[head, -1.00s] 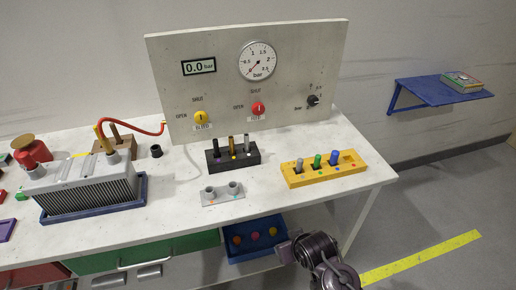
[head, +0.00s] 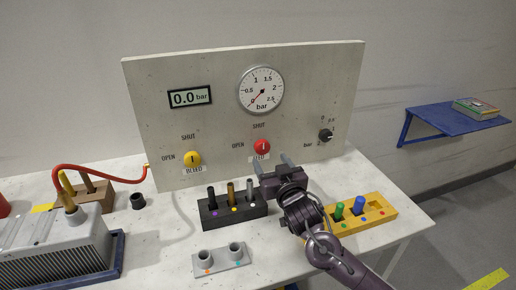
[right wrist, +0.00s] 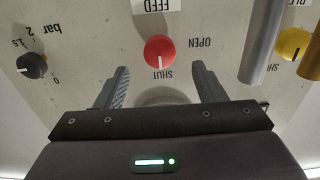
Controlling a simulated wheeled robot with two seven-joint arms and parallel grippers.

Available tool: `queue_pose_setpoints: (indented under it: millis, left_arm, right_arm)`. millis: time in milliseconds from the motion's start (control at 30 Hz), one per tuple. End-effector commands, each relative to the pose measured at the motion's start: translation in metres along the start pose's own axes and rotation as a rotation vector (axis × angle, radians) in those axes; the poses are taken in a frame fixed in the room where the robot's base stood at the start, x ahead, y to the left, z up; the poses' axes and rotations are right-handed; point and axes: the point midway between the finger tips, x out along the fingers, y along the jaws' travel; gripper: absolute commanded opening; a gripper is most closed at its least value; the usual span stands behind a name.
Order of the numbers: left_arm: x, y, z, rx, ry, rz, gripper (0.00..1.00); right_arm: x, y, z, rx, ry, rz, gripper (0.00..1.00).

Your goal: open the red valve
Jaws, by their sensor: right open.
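The red valve (head: 262,147) is a round knob low on the grey panel (head: 240,60), above the FEED label. In the right wrist view, which is upside down, the red valve (right wrist: 160,52) has its white mark toward SHUT, with OPEN beside it. My right gripper (head: 271,162) is open and empty just in front of and below the valve. Its two fingers (right wrist: 163,85) stand to either side of the knob's line, apart from it. My left gripper is not in view.
A black block (head: 235,211) with several upright pegs stands left of my right gripper. A yellow block (head: 378,212) with pegs is to its right, partly hidden by my arm. A yellow valve (head: 192,159) and black knob (head: 326,135) flank the red valve. The gauge (head: 262,91) reads near zero.

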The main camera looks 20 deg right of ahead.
Motion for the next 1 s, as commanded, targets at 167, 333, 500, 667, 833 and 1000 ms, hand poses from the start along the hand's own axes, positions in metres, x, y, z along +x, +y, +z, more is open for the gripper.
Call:
queue_pose_setpoints:
  millis: [167,333,500,667,833,1000]
  left_arm:
    - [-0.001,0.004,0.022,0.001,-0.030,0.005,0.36]
    - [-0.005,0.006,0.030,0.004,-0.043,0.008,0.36]
    - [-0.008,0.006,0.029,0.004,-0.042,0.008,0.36]
    - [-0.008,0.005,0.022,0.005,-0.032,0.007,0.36]
    - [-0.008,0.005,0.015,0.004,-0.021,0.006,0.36]
    - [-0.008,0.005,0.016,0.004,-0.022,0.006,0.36]
  right_arm:
    - [0.014,0.001,-0.002,-0.001,0.015,0.000,0.63]
    - [0.042,0.001,-0.003,0.000,0.013,0.001,0.63]
    - [0.066,0.001,-0.003,0.000,0.012,0.001,0.63]
    - [0.077,0.001,-0.002,0.000,0.011,-0.001,0.63]
    - [0.079,0.000,-0.001,0.000,0.010,-0.002,0.63]
    - [0.079,0.000,-0.001,0.000,0.010,-0.001,0.58]
